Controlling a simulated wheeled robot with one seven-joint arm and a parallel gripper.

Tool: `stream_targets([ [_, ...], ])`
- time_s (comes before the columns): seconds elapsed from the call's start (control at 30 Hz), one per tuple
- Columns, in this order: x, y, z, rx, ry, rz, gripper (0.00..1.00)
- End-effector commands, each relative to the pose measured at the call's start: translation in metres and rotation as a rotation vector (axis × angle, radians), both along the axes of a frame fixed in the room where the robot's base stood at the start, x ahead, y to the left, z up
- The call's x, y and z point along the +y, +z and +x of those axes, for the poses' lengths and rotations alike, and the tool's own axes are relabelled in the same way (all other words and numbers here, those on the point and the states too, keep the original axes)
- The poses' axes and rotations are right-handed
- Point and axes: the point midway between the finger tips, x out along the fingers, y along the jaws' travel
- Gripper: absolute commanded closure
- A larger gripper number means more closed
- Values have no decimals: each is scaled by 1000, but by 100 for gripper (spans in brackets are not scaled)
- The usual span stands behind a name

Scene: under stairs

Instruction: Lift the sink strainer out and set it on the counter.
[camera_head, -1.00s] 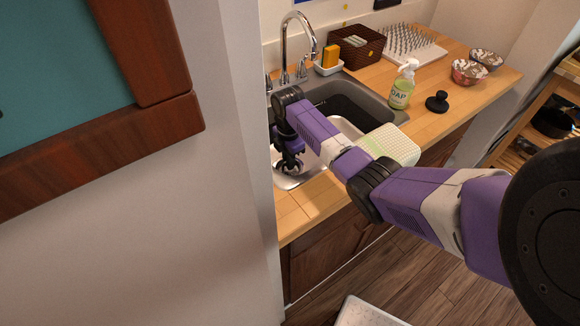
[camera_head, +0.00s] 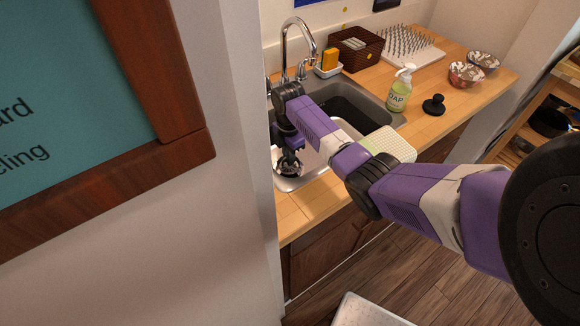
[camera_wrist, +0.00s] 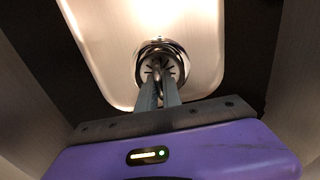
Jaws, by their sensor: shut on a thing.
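The sink strainer (camera_wrist: 158,66) is a round metal basket with dark slots and a shiny rim. In the wrist view it lies at the fingertips, over the pale sink basin (camera_wrist: 110,45). My gripper (camera_wrist: 159,86) is shut on the strainer's central post. In the head view my gripper (camera_head: 289,158) points down into the near left basin, with the metal ring of the strainer (camera_head: 290,170) just below it. I cannot tell whether the strainer is seated in the drain or raised. The wooden counter (camera_head: 305,206) runs along the front of the sink.
A checked cloth (camera_head: 392,143) lies by the sink's right front. A soap bottle (camera_head: 399,92) and black stopper (camera_head: 434,104) stand to the right. The faucet (camera_head: 297,45), sponge holder (camera_head: 328,66) and basket (camera_head: 356,48) are behind. A wall (camera_head: 235,150) borders the left.

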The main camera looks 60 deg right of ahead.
Motion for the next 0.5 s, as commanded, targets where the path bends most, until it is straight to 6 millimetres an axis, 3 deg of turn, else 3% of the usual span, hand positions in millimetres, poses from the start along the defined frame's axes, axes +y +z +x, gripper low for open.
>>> stream_targets([
  [0.17, 0, 2, 0, 0, 0, 0, 100],
  [0.5, 0, 34, 0, 0, 0, 1, 100],
])
